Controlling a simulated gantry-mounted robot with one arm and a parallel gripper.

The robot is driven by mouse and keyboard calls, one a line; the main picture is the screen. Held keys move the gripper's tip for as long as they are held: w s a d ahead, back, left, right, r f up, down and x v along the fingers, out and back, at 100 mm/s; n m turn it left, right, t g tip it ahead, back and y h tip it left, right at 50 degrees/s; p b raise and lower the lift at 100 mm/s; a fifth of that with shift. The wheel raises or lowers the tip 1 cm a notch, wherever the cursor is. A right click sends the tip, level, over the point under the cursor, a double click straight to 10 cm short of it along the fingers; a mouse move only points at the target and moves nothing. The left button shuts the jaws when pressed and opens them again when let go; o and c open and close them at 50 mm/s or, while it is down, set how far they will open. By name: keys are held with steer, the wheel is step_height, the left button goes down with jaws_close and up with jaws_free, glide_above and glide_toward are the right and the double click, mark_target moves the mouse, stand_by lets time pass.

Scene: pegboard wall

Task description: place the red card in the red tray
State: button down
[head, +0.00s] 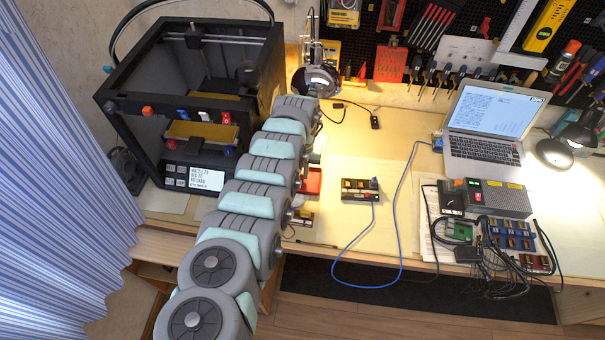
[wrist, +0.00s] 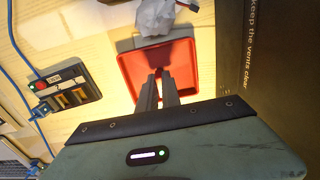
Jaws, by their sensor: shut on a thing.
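The red tray (wrist: 133,66) lies on the wooden bench in the wrist view, with its rim clear around the fingers. In the head view the red tray (head: 312,183) shows only in part, beside my arm. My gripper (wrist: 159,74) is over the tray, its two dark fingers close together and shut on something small. The red card is hard to tell apart from the red tray behind it; what shows at the fingertips is tiny. My gripper is hidden behind my arm in the head view.
A small dark card device (wrist: 70,93) with a blue cable is left of the tray; it also shows in the head view (head: 360,190). A crumpled pale lump (wrist: 154,16) touches the tray's far side. A black printer (head: 200,100) stands left; a laptop (head: 490,125) stands right.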

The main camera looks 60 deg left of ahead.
steer(key=shift+a, duration=0.1)
steer(key=shift+w+f, duration=0.1)
steer(key=shift+f, duration=0.05)
steer(key=c, duration=1.5)
jaws_free()
steer(key=shift+c, duration=0.2)
step_height(320, 180, up, 12)
steer(key=p, duration=0.4)
steer(key=shift+r, duration=0.25)
